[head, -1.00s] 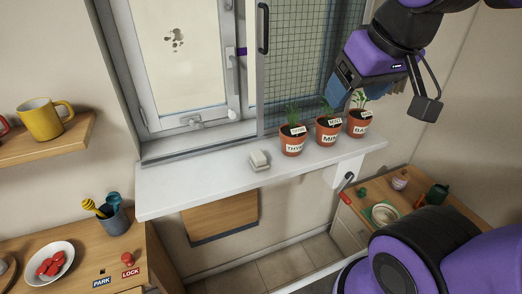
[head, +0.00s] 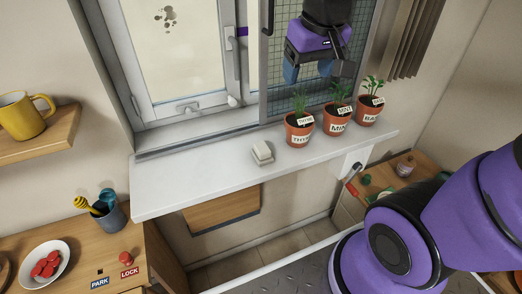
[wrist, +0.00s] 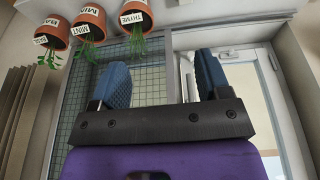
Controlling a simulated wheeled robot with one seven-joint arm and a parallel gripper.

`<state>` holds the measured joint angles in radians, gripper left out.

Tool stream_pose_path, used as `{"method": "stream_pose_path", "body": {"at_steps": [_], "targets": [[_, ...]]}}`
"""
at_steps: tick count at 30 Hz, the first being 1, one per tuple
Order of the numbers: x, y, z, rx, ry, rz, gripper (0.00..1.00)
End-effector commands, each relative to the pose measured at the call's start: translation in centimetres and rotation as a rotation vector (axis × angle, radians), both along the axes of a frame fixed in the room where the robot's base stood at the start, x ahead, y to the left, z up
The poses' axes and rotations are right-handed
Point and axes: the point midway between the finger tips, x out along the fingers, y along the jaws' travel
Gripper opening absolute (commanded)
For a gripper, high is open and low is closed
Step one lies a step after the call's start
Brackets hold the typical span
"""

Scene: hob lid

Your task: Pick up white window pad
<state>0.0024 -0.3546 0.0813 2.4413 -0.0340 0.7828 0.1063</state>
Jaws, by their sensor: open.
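The white window pad (head: 262,153) lies on the white windowsill (head: 200,182), left of the thyme pot. It is a small pale block with a greyish lower part. My gripper (head: 308,72) is up in front of the mesh screen, above the thyme and mint pots, to the right of the pad and higher than it. In the wrist view its two blue fingers (wrist: 163,80) stand wide apart with nothing between them. The pad does not show in the wrist view.
Potted thyme (head: 299,129), mint (head: 337,118) and basil (head: 369,109) stand along the sill's right part. The sill left of the pad is clear. The window frame (head: 190,110) rises behind. A counter with a bowl (head: 45,266) is below left.

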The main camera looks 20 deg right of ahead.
Motion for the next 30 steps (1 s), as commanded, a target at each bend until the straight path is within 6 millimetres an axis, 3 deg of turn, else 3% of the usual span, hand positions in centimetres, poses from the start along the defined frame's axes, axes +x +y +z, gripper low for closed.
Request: {"method": "stream_pose_path", "body": {"at_steps": [6, 15, 21, 30], "targets": [[4.4, 1.3, -4.5, 0.0, 0.095, 0.003, 0.7], [8.9, 3.4, -11.8, 0.013, 0.21, 0.007, 0.7], [10.4, 4.5, -15.6, 0.026, 0.261, 0.008, 0.7], [10.8, 4.9, -18.5, 0.03, 0.279, 0.008, 0.7]]}}
